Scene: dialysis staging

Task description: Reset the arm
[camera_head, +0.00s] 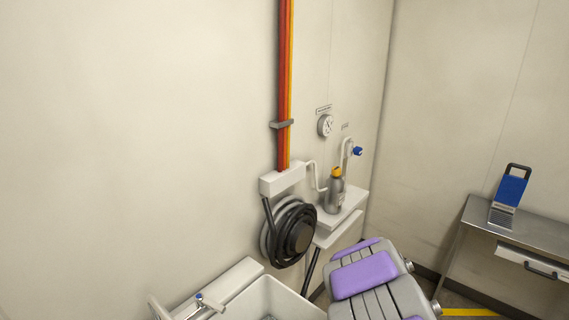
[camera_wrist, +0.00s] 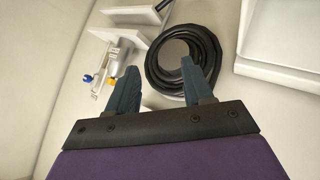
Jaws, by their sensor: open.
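In the wrist view my gripper (camera_wrist: 158,64) shows two blue-grey fingers on a dark bar, with a purple part below. The fingers stand well apart, with nothing held between them. The black hose coil (camera_wrist: 183,58) shows beyond and between the fingers, near the right one. I cannot tell how far it is from the fingertips. I cannot make out the gripper's fingers in the head view.
In the head view the hose reel (camera_head: 291,235) hangs on the wall below orange pipes (camera_head: 285,85). A grey bottle (camera_head: 335,188) stands on a white shelf (camera_head: 340,215). A white sink (camera_head: 270,295) is at the bottom. A metal table (camera_head: 530,230) at right holds a blue device (camera_head: 511,190).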

